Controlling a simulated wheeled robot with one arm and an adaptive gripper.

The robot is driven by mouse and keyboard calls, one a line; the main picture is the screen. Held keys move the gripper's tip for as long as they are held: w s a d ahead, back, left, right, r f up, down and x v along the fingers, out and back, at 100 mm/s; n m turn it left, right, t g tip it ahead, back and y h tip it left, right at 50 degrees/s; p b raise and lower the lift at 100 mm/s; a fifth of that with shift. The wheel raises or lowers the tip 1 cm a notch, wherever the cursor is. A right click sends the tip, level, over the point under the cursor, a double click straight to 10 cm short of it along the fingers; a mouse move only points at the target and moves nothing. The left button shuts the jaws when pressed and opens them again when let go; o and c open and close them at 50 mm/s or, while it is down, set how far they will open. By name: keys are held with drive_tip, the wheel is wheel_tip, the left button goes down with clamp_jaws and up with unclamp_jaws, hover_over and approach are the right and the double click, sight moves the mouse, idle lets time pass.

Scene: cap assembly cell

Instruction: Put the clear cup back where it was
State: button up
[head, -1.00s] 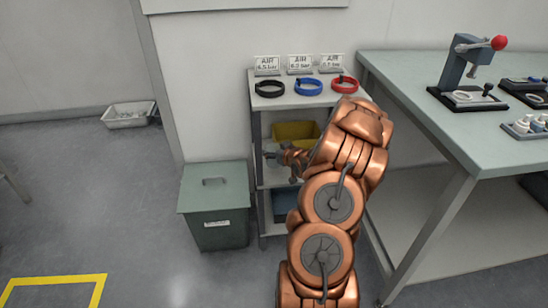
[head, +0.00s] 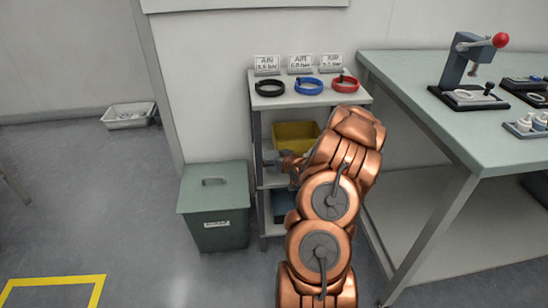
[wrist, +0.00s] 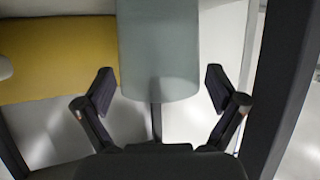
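The clear cup (wrist: 158,55) shows in the wrist view as a pale grey-green, see-through cylinder at the top middle. My gripper (wrist: 160,88) is open, with one dark finger on each side of the cup's near end. A gap shows between each finger and the cup, so it is not gripped. The cup's far end is cut off by the frame. In the head view my gripper (head: 284,160) reaches into the middle level of the shelf rack, partly hidden by my arm. The cup cannot be made out clearly there.
A yellow bin (head: 295,131) stands on the rack's middle level, close left of the cup in the wrist view (wrist: 50,60). Rack posts (head: 257,190) border the opening. Black, blue and red rings lie on the top shelf (head: 340,97). A green lidded box (head: 216,215) stands left.

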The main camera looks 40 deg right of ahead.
idle(0.3)
drive_tip(key=shift+r, duration=0.2)
drive_tip(key=p+v, duration=0.1)
drive_tip(key=v, duration=1.1)
drive_tip(key=s+a+r+n+g+y, duration=0.1)
drive_tip(key=a+r+g, duration=0.15)
drive_tip(key=a, duration=0.35)
drive_tip(key=s+a+r+g, duration=0.1)
drive_tip(key=a+g, duration=0.3)
drive_tip(key=a, duration=0.3)
drive_tip(key=s+a+r+n+g+y, duration=0.1)
drive_tip(key=s+a+g, duration=0.15)
drive_tip(key=a, duration=0.35)
drive_tip(key=s+a+r+g, duration=0.3)
drive_tip(key=s+a+r, duration=0.1)
drive_tip(key=s+a, duration=0.7)
drive_tip(key=s+a+r+n+g+y, duration=0.1)
drive_tip(key=s+a+r+g, duration=0.3)
drive_tip(key=s+a, duration=0.7)
drive_tip(key=shift+s+r+y, duration=0.3)
drive_tip(key=shift+s+r, duration=0.35)
drive_tip(key=shift+r, duration=0.2)
drive_tip(key=shift+a, duration=0.1)
